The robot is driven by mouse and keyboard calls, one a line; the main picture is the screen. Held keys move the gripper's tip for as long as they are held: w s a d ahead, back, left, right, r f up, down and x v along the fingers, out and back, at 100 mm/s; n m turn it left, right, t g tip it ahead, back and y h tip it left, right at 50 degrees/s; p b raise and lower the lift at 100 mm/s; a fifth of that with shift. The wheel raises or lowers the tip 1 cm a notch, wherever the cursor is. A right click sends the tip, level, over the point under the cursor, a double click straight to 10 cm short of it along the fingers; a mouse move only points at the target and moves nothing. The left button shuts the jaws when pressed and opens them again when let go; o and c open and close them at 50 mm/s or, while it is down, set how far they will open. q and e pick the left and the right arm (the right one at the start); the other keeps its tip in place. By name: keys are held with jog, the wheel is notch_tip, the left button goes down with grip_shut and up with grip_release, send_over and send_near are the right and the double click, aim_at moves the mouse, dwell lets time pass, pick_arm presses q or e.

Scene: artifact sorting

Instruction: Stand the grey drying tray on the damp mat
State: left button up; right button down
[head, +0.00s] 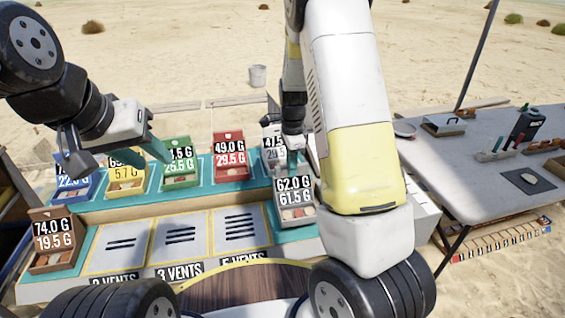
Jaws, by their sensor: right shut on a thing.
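A grey tray (295,212) with a 62.0 G / 61.5 G label and small pieces inside is at the right of the stepped stand. My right gripper (284,167) is shut on the grey tray, just above its label. Whether the tray touches the stand is not clear. My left gripper (122,158) is open and empty above the left trays.
Blue (73,187), yellow (126,187), green (180,180) and red (231,172) trays stand along the back step. A brown tray (54,258) is at the front left. Panels marked with vents (180,240) lie between. The right table (440,180) holds tools and a dark canister (526,124).

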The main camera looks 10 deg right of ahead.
jog(key=shift+f, duration=1.8)
jog(key=c, duration=1.4)
grip_release()
notch_tip(320, 180, up, 12)
jog(key=shift+f, duration=0.1)
jog(key=s+a+r+n+t+y, duration=0.1)
jog(key=s+r+n+t, duration=0.2)
jog(key=s+r+n, duration=0.5)
jog(key=s+a+r+n+t+y, duration=0.1)
jog(key=s+r+n+t, duration=0.2)
jog(key=s+r+n, duration=0.5)
jog(key=s+n, duration=0.2)
jog(key=s, duration=0.6)
jog(key=shift+s+r, duration=0.2)
